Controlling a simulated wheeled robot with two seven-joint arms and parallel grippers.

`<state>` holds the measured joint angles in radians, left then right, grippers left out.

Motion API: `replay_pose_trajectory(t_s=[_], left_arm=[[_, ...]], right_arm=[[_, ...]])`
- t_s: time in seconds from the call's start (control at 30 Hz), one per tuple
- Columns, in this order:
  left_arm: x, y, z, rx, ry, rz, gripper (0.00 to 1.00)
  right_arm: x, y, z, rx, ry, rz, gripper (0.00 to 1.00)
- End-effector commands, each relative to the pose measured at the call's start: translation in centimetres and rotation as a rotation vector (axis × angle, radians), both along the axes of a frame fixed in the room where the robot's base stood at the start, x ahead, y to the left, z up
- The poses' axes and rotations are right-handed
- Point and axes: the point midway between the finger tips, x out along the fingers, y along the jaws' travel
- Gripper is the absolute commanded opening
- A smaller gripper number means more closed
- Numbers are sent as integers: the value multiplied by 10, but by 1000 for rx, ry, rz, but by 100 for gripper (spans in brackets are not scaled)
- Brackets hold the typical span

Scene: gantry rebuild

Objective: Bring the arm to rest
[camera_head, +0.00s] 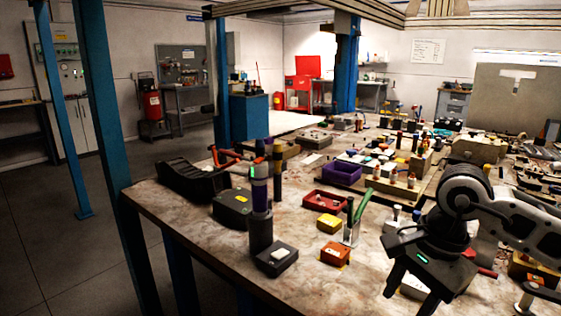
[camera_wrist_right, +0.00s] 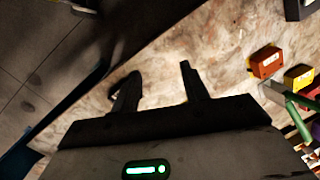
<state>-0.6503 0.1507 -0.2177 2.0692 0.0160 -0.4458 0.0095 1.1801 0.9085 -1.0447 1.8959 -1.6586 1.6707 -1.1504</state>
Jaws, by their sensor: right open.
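My right arm comes in from the right in the head view. Its black gripper (camera_head: 410,292) hangs over the front right of the cluttered workbench (camera_head: 190,212), fingers pointing down. In the right wrist view the two fingers of the gripper (camera_wrist_right: 155,85) are apart, with only bare mottled bench top between and beyond them, so it is empty. The bench's edge and the floor show to the left there. My left gripper is not in view.
A dark post on a base (camera_head: 260,215) stands further left. A red tray (camera_head: 326,201) and a purple bin (camera_head: 341,173) lie behind. Blue gantry posts (camera_head: 108,130) rise at left.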

Motion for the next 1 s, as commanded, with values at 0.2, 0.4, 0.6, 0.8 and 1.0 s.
replay_pose_trajectory(t_s=[0.2, 0.4, 0.6, 0.8, 1.0], left_arm=[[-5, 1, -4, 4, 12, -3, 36], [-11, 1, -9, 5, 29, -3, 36], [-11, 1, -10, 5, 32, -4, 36], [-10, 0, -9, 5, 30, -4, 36], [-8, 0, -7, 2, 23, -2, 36]], right_arm=[[-55, 128, -25, 563, 314, -115, 45], [-83, 213, 22, 1211, 900, -540, 45], [-38, 193, 27, 1668, 1616, -1208, 45], [-19, 120, -84, -1356, -1704, 1506, 45], [-76, 75, -197, -798, -1260, 1265, 45]])
